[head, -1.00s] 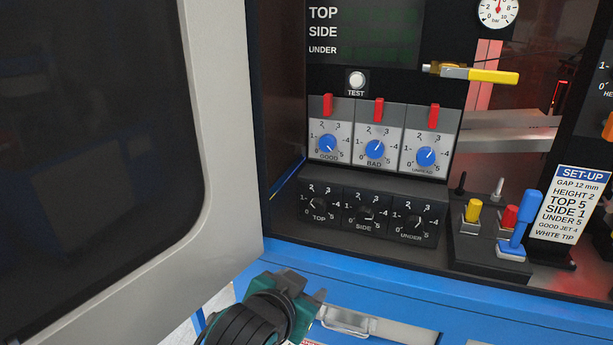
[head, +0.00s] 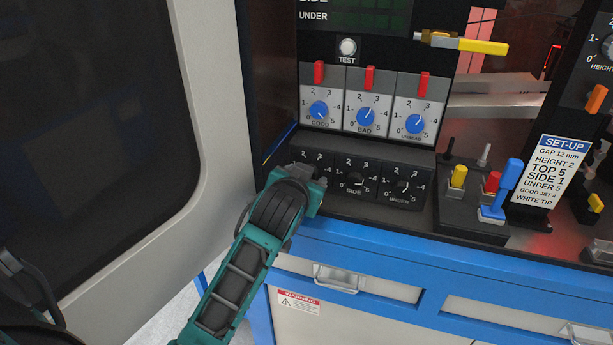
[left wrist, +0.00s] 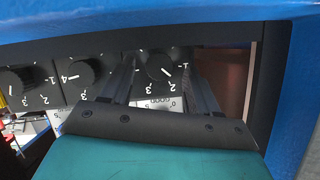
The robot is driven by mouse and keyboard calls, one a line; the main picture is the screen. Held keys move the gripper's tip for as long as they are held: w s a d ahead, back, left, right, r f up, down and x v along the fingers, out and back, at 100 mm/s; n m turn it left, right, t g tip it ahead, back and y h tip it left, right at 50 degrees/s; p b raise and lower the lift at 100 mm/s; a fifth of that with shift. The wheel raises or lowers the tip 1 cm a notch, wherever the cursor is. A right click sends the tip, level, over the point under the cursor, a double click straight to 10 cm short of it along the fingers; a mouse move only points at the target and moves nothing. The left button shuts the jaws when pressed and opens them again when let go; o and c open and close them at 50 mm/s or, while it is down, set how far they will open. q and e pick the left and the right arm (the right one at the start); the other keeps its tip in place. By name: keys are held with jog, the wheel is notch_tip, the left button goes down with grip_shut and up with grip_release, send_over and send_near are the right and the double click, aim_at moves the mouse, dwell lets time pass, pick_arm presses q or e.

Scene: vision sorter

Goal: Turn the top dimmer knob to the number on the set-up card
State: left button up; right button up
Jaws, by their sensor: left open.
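The set-up card (head: 545,172) reads "TOP 5", "SIDE 1", "UNDER 5". The top dimmer knob is black and is the leftmost of the black dials; in the head view my left gripper (head: 316,180) hides it. In the left wrist view the top knob (left wrist: 158,66) shows upside down, its white pointer towards the lower right, on the 1–2 side of its scale. My left gripper (left wrist: 163,80) is open, with one finger on each side of this knob. I cannot tell whether they touch it. My right gripper is not in view.
The SIDE knob (head: 355,178) and UNDER knob (head: 402,186) sit close to the right. Above are blue knobs (head: 366,116) with red sliders. An open door (head: 210,130) stands to the left. Coloured levers (head: 500,190) stand to the right.

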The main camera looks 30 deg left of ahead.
pick_arm(q)
jog(key=shift+x, duration=0.9)
jog(key=c, duration=1)
jog(key=m+y, duration=0.2)
jog(key=m, duration=0.2)
jog(key=shift+d+y, duration=0.1)
jog(key=shift+y, duration=0.3)
jog(key=shift+c, duration=0.2)
jog(key=o, duration=1)
jog(key=shift+o, duration=0.2)
